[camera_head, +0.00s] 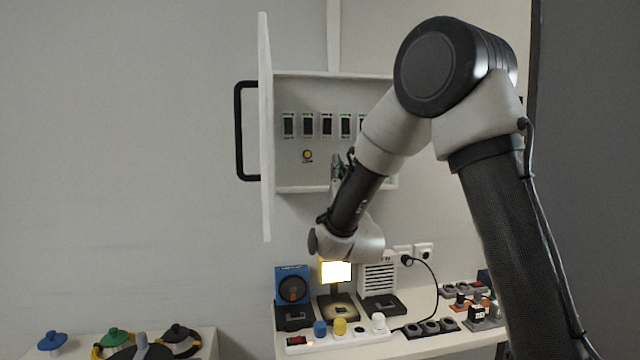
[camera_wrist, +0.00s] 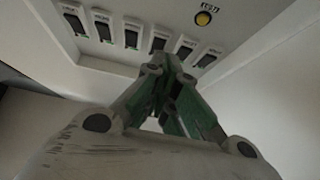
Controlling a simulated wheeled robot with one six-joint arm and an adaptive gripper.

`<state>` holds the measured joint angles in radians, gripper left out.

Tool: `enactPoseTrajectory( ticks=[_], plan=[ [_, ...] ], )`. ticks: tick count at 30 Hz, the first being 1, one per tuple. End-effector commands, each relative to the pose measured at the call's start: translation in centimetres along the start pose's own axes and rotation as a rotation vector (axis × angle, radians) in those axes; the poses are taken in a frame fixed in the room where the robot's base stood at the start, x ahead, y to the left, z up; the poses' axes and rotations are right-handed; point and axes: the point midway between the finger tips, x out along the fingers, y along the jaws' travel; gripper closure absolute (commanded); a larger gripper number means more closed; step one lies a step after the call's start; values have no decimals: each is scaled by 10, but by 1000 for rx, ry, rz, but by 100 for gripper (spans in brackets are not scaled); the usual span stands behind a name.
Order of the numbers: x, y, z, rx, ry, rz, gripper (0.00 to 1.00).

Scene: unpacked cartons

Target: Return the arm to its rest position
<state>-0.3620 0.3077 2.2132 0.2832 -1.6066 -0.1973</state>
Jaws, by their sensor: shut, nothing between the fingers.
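My arm rises at the right of the head view, bends at a large dark joint and reaches down and left toward an open wall cabinet (camera_head: 300,187). My gripper (camera_head: 337,163) points up in front of the cabinet's lower middle, partly hidden by my own wrist. In the wrist view my gripper (camera_wrist: 165,68) has green fingers drawn together, shut and empty. Above it there is a row of dark switches (camera_wrist: 131,36) and a yellow round button (camera_wrist: 203,18). I cannot tell whether the fingers touch anything.
The cabinet door (camera_head: 265,130) stands open, with a black handle (camera_head: 240,130). Below, a white table (camera_head: 440,345) holds a lit lamp (camera_head: 336,272), a blue device (camera_head: 292,285), a power strip (camera_head: 350,340) and sockets.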

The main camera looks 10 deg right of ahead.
Motion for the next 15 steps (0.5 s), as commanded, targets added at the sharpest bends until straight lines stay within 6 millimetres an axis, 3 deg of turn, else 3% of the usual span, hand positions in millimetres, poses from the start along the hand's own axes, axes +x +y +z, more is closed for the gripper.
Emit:
enactPoseTrajectory(
  ticks=[2, 5, 6, 9, 12, 15],
  plan=[
    [-1, -5, 22, 12, -95, -22, 100],
    [-16, -18, 76, 28, -326, -79, 100],
    [-29, -25, 102, 34, -447, -109, 100],
    [-75, -36, 148, 45, -747, -178, 100],
    [-126, -32, 165, 46, -1022, -225, 100],
    [-182, -16, 158, 38, -1278, -251, 100]
  ],
)
